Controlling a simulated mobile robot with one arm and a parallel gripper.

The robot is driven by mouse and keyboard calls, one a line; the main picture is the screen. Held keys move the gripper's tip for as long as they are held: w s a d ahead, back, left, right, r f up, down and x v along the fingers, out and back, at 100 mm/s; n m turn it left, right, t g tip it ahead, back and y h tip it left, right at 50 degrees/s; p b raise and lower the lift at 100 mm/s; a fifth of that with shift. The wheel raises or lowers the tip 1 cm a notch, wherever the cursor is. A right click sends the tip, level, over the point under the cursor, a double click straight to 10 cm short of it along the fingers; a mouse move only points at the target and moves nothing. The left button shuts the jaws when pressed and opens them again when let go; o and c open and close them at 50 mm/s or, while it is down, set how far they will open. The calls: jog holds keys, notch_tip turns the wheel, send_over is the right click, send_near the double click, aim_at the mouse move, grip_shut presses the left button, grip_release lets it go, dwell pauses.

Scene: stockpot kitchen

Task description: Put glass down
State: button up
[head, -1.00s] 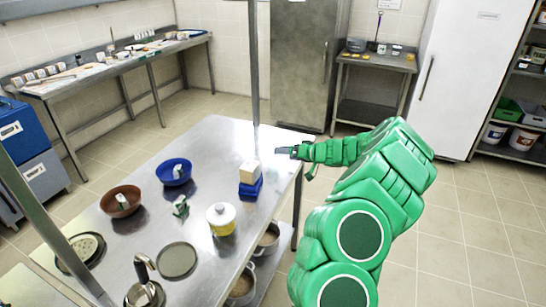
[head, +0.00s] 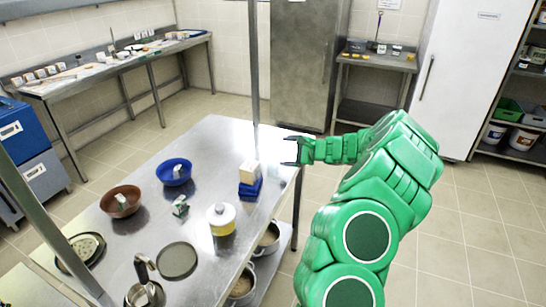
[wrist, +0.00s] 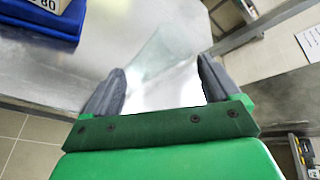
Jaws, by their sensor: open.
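The glass (wrist: 168,48) is a clear, faint shape in the wrist view, between and just beyond my fingertips, over the steel table (head: 222,140). I cannot make it out surely in the head view. My gripper (head: 284,151) is at the table's far right corner with its jaws apart. In the wrist view the two dark fingers of my gripper (wrist: 160,66) stand wide on either side of the glass. Whether a finger still touches it, I cannot tell.
A blue container with a pale box (head: 249,187) stands close by on the table. A white-lidded yellow pot (head: 221,219), a blue bowl (head: 174,172) and a brown bowl (head: 121,201) stand nearer. The steel post (head: 251,60) rises close to my gripper.

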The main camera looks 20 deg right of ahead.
aim_at(278, 149)
jog(key=m, duration=0.5)
jog(key=shift+s+r, duration=0.1)
jog(key=shift+r, duration=0.05)
jog(key=m, duration=0.5)
jog(key=shift+r, duration=0.1)
jog(key=shift+w+a+f+m, duration=0.15)
jog(key=shift+w+a+f, duration=0.15)
jog(key=shift+w, duration=0.15)
jog(key=shift+w+a+f+m, duration=0.2)
jog(key=shift+w+a, duration=0.1)
jog(key=shift+w, duration=0.1)
jog(key=shift+w+r+x, duration=0.1)
jog(key=shift+x, duration=1.3)
jog(key=shift+w+r+x, duration=0.1)
jog(key=shift+r+x, duration=0.05)
jog(key=shift+x, duration=1.2)
jog(key=shift+d, duration=0.15)
jog(key=shift+r, duration=0.1)
jog(key=c, duration=1.3)
